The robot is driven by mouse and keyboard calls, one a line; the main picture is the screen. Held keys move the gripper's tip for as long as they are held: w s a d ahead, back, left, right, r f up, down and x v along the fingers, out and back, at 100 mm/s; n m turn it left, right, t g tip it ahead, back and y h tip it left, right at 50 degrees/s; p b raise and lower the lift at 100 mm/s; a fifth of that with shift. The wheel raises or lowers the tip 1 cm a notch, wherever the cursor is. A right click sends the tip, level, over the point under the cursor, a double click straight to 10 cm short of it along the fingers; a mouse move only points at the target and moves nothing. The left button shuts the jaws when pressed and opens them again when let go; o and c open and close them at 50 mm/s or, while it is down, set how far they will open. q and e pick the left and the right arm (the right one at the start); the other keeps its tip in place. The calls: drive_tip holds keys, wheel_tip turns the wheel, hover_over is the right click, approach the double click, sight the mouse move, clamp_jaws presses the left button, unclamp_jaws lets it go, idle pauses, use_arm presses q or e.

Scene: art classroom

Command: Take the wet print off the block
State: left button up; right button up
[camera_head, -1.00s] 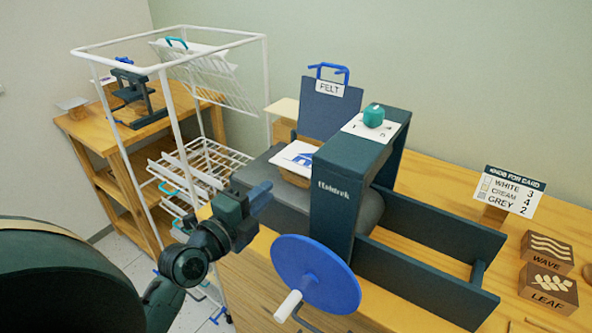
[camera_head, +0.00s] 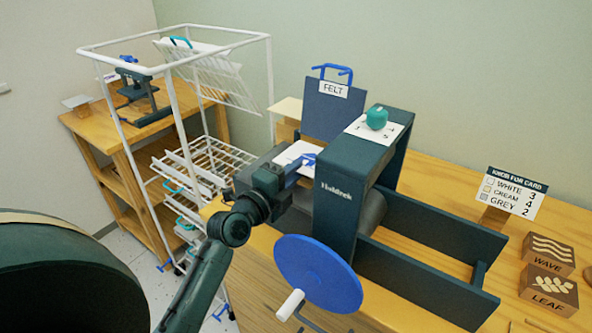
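The print (camera_head: 291,150) is a white sheet with a blue motif. It lies on the press bed to the left of the dark press frame (camera_head: 338,205), below the felt. The block under it is hidden from view now. My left gripper (camera_head: 294,173) is at the near edge of the print and overlaps it in the view. Whether its fingers are apart, or touch the sheet, I cannot tell. My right gripper is not in view.
A raised felt panel (camera_head: 330,108) stands behind the print. A blue handwheel (camera_head: 317,273) is on the press's near side. A white wire drying rack (camera_head: 178,120) stands at left. Wave (camera_head: 547,254) and leaf (camera_head: 548,290) blocks and a card sign (camera_head: 513,191) are at right.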

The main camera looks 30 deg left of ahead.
use_arm(q)
drive_tip(key=c, duration=0.4)
idle(0.5)
wheel_tip(320, 180, up, 3)
drive_tip(key=shift+f+p, duration=0.1)
drive_tip(key=shift+p, duration=1.15)
drive_tip(key=shift+f, duration=0.15)
drive_tip(key=shift+s, duration=0.1)
drive_tip(key=s+a+r+p, duration=0.1)
drive_tip(key=s+r+p, duration=0.3)
drive_tip(key=s, duration=0.9)
drive_tip(key=shift+s+r, duration=0.4)
drive_tip(key=shift+r, duration=0.1)
